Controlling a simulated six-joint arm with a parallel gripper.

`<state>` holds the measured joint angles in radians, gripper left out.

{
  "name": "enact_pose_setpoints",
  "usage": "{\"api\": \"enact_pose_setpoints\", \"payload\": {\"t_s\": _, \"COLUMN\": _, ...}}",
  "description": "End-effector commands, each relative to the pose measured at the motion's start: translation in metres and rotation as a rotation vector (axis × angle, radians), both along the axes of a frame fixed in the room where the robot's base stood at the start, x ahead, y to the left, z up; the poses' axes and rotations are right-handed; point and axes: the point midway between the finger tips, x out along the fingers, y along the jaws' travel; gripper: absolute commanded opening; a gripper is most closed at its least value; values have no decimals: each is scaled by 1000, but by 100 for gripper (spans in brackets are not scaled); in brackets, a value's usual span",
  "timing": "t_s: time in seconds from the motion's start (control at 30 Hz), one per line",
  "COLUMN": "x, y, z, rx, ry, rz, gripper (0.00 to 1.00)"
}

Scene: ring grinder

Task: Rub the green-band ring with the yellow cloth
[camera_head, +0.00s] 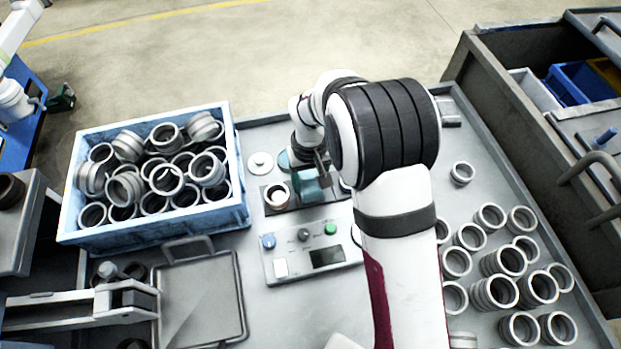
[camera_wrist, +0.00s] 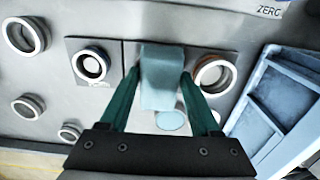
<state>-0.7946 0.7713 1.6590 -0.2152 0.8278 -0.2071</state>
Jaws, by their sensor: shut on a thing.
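My gripper (camera_wrist: 160,76) has its two teal fingers closed on the sides of a pale blue-teal block or folded cloth (camera_wrist: 162,88). In the head view my gripper (camera_head: 318,178) is over the small dark fixture plate, with a teal piece (camera_head: 308,187) under it. I see no yellow cloth. A ring with an orange-brown band (camera_wrist: 213,74) sits on the plate just right of the held piece; it shows in the head view too (camera_head: 277,195). A ring with a bluish band (camera_wrist: 92,66) sits to the left. I cannot make out a green band on any ring.
A blue crate (camera_head: 245,160) full of grey rings stands left of the fixture. A control box (camera_head: 280,268) with buttons and a grey tray (camera_head: 240,300) are in front. Several loose rings (camera_head: 500,290) cover the table's right side. A pale teal disc (camera_wrist: 171,121) lies near the fingers.

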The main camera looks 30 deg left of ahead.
Motion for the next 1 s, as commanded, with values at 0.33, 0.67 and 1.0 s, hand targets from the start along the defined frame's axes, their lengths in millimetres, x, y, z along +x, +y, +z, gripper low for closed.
{"api": "enact_pose_setpoints", "payload": {"t_s": 0.33, "x": 23, "y": -23, "z": 0, "rx": 0, "ry": 0, "rz": -3, "gripper": 19}}
{"api": "enact_pose_setpoints", "payload": {"t_s": 0.67, "x": 0, "y": 0, "z": 0, "rx": 0, "ry": 0, "rz": 2, "gripper": 19}}
{"api": "enact_pose_setpoints", "payload": {"t_s": 1.0, "x": 4, "y": -5, "z": 0, "rx": 0, "ry": 0, "rz": -3, "gripper": 19}}
